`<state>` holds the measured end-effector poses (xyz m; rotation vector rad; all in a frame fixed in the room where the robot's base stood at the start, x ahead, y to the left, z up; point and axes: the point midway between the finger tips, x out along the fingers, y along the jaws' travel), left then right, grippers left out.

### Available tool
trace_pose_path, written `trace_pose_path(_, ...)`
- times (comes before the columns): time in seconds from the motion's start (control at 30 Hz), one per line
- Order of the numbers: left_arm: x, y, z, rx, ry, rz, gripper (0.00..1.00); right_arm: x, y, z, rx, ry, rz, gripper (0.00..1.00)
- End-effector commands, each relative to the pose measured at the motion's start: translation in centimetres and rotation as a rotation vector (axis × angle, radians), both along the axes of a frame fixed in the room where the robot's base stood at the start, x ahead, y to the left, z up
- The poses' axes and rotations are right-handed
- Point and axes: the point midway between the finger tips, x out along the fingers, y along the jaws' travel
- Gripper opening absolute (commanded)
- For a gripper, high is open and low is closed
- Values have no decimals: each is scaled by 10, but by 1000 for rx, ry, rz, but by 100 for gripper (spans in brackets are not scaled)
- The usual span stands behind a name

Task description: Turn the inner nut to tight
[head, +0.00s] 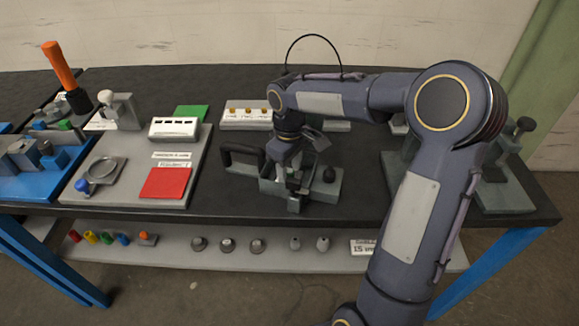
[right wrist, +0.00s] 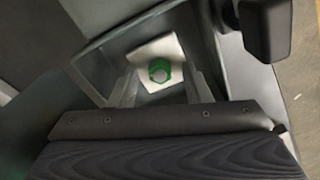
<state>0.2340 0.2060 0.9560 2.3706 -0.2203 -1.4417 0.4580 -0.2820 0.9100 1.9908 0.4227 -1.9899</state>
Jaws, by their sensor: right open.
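A green hexagonal nut (right wrist: 160,71) shows in the right wrist view, against a small white plate (right wrist: 163,50) inside a grey fixture. Only this one nut is clear, and I cannot tell whether it is the inner one. My right gripper (right wrist: 160,82) is open, with one finger on each side of the nut in this view. I cannot tell whether the fingers touch it. In the head view my right gripper (head: 291,183) points down over the grey fixture (head: 328,188) and hides the nut. My left gripper is not in view.
A grey board (head: 125,185) with a red square (head: 166,183) lies further left.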

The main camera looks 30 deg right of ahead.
Motion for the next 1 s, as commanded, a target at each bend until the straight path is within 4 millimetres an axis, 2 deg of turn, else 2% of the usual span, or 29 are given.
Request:
trace_pose_path(0.17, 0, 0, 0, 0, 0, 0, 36, 0, 0, 0, 0, 0, 0, 44)
trace_pose_path(0.2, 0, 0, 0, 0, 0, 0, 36, 0, 0, 0, 0, 0, 0, 41)
trace_pose_path(0.5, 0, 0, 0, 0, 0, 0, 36, 0, 0, 0, 0, 0, 0, 2)
trace_pose_path(0.53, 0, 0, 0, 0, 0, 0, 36, 0, 0, 0, 0, 0, -1, 0)
trace_pose_path(0.77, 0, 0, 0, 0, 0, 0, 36, 0, 0, 0, 0, 0, -19, 0)
trace_pose_path(1.0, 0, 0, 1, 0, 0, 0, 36, 0, 0, 1, -1, 0, -124, 0)
